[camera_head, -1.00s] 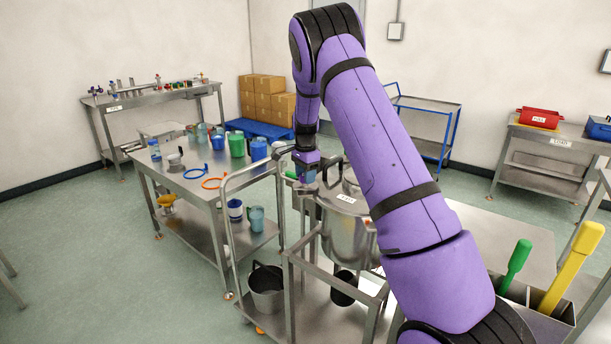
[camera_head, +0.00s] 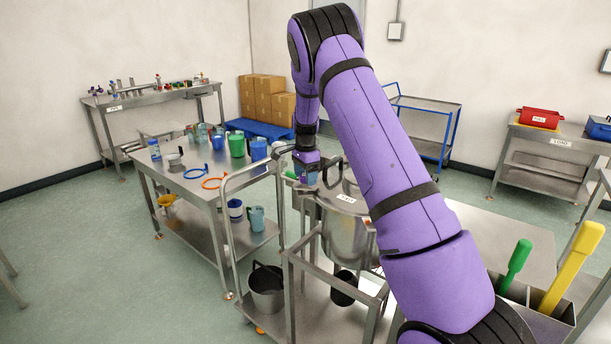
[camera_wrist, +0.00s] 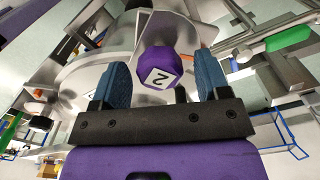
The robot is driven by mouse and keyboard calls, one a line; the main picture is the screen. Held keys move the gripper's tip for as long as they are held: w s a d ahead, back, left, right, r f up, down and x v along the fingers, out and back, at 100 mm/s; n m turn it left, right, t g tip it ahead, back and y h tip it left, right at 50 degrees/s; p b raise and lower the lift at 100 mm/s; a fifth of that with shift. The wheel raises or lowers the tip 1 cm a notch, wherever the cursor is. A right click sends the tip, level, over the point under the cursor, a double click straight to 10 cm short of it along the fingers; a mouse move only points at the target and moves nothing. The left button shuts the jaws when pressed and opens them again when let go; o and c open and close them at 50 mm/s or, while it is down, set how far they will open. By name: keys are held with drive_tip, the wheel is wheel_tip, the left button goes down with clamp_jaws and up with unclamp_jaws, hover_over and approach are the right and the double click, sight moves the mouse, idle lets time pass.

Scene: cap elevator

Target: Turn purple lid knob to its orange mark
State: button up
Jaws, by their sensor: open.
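The fingers are open. The knob is on the silver lid (camera_wrist: 90,70) of the steel pot; in the head view the pot (camera_head: 345,238) stands on a metal cart, partly behind my arm. My gripper (camera_head: 305,180) is over the left part of the lid there.
The cart's rail (camera_head: 240,180) rises close to the left of my gripper. A steel table (camera_head: 200,190) with cups and jugs stands further left. Green (camera_head: 515,262) and yellow (camera_head: 568,265) handles stick up at the right.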

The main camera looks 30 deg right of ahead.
drive_tip(key=shift+r, duration=0.1)
wheel_tip(320, 180, up, 11)
drive_tip(key=shift+f, duration=0.2)
idle(0.6)
